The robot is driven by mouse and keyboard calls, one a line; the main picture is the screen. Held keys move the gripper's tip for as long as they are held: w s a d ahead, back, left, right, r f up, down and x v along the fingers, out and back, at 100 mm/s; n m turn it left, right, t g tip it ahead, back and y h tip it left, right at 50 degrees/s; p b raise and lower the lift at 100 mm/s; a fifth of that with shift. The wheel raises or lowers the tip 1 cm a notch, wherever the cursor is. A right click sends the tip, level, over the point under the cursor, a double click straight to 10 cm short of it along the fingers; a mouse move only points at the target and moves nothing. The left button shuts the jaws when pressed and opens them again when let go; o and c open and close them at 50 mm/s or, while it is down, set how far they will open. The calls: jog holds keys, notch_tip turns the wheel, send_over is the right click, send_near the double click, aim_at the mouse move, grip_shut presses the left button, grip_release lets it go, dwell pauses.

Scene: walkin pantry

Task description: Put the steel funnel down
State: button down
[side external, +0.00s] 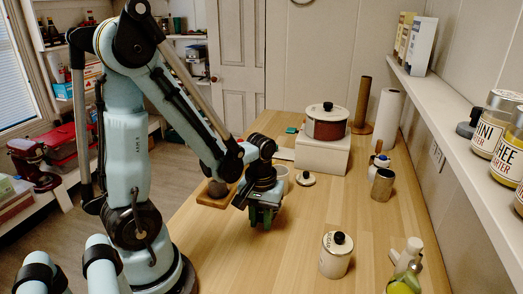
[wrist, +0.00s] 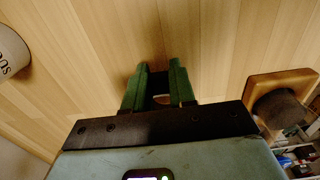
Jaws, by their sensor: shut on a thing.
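My gripper (side external: 263,215) is low over the wooden counter (side external: 290,238), pointing down, left of the sugar canister. In the wrist view its two green fingers (wrist: 160,75) are close together with a narrow gap. A small pale piece (wrist: 161,99) shows between them, near their base. I take this as part of the steel funnel held in the jaws; the rest is hidden by the fingers and gripper body. I cannot tell whether the funnel touches the counter.
The sugar canister (side external: 336,256) stands right of my gripper. A wooden block with a dark rounded piece (side external: 217,190) is just left. A mug (side external: 282,176), lid (side external: 306,179), steel cup (side external: 382,185) and pot on a white box (side external: 322,153) stand behind. Bare counter lies around the gripper.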

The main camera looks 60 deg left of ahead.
jog(key=shift+f, duration=0.1)
jog(key=c, duration=0.9)
grip_release()
notch_tip(320, 180, up, 12)
jog(key=w+d+m+t, duration=0.1)
jog(key=d+m+t, duration=0.1)
jog(key=m, duration=0.1)
jog(key=d+m+t, duration=0.2)
jog(key=m, duration=0.1)
jog(key=w+d+r+m+t, duration=0.1)
jog(key=d+m+t, duration=0.1)
jog(key=m+t, duration=0.1)
jog(key=shift+w+d+r, duration=0.1)
jog(key=shift+w+d, duration=0.25)
